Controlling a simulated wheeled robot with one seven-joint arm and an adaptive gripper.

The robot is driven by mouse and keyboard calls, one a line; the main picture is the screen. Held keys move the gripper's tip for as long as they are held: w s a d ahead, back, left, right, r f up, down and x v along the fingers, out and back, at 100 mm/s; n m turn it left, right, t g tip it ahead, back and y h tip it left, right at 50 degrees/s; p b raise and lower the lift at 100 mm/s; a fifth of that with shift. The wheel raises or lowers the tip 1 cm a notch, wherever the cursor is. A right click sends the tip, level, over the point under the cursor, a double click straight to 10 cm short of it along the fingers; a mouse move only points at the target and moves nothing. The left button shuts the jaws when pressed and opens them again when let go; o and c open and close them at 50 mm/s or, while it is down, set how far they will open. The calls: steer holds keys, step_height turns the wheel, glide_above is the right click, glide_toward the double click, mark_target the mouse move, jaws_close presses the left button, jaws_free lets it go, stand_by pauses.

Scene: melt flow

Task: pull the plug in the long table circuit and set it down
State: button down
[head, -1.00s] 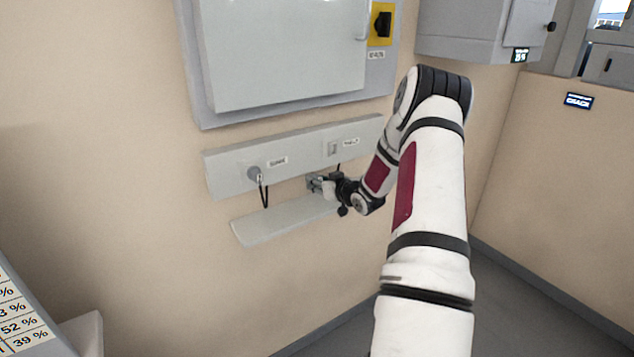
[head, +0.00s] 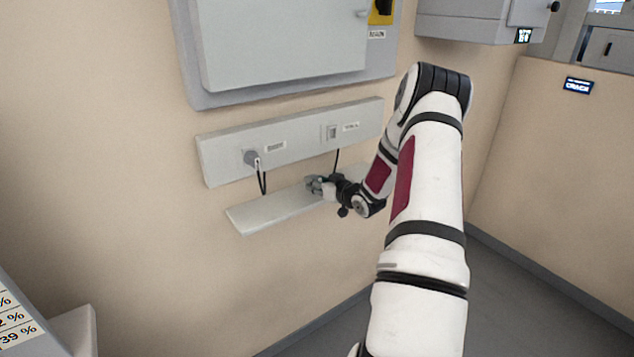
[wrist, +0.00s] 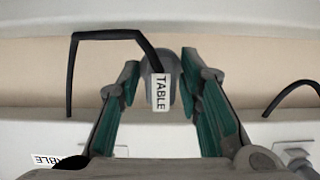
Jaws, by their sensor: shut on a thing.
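My gripper (head: 317,187) is low in front of the wall, at the narrow ledge (head: 250,216) below the socket strip. In the wrist view its two green-lined fingers (wrist: 160,90) are shut on a grey plug (wrist: 173,62) with a white tag (wrist: 160,92) reading TABLE. A black cord (wrist: 105,34) runs from near the plug and bends sharply down at the left. In the head view my gripper hides the plug. I cannot tell whether the plug touches the ledge.
The pale socket strip (head: 295,143) has another grey plug (head: 251,158) in its left end, with a cord (head: 263,184) hanging down. A switch-like fitting (head: 332,132) is at right. A grey cabinet (head: 285,45) hangs above. The left part of the ledge is clear.

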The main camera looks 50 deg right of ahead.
steer(key=shift+f, duration=0.35)
stand_by(0.8)
steer(key=c, duration=1.1)
jaws_free()
steer(key=shift+o, duration=0.2)
steer(key=v, duration=1.2)
